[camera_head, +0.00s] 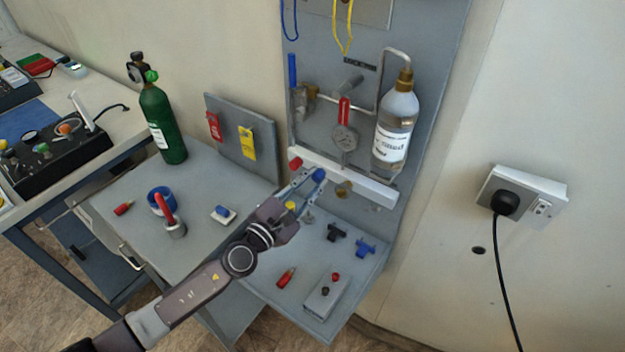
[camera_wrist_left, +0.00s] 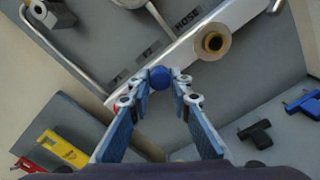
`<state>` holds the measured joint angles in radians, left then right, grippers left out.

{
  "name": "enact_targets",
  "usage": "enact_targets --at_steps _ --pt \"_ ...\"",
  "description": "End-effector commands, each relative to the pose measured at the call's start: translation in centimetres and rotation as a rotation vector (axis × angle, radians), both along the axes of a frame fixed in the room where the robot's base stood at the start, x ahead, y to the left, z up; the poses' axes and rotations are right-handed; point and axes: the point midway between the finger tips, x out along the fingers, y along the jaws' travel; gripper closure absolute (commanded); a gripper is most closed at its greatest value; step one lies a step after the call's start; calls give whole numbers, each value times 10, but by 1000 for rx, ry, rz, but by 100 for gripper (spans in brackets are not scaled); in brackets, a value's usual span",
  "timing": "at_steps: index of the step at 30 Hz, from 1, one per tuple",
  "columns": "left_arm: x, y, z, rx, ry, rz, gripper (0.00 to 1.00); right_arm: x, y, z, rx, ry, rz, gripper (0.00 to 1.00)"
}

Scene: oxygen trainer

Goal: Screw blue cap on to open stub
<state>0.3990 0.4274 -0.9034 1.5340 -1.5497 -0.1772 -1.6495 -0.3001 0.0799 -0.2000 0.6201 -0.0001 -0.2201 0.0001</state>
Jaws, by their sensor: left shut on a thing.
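The round blue cap (camera_head: 318,174) is pinched between the fingertips of my left gripper (camera_head: 307,181), in front of the white rail (camera_head: 365,184) on the panel. In the left wrist view the blue cap (camera_wrist_left: 160,77) sits between the two fingertips of the gripper (camera_wrist_left: 160,84). It covers whatever is behind it, so I cannot tell whether it touches a stub. A brass open-ended stub (camera_head: 343,189) sticks out of the rail to the right of the cap; it also shows in the left wrist view (camera_wrist_left: 212,41). A red cap (camera_head: 295,163) is on the rail to the left. My right gripper is not in view.
Black (camera_head: 336,232) and blue (camera_head: 365,247) fittings lie on the shelf below. A green cylinder (camera_head: 162,125) stands at the left. A yellow tag (camera_head: 247,143) hangs on the low panel.

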Motion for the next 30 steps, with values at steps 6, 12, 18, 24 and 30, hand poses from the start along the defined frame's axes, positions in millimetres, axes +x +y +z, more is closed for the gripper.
enact_targets --at_steps 6,12,18,24,30 --pt "-1 -1 -2 155 -106 -3 100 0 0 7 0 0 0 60" --pt "-1 -1 -2 157 -107 -3 100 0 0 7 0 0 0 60" --pt "-1 -1 -3 234 -163 -4 100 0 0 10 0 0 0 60" --pt "-1 0 -3 232 -162 -3 69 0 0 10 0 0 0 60" --pt "0 0 -1 231 -164 -2 64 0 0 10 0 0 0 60"
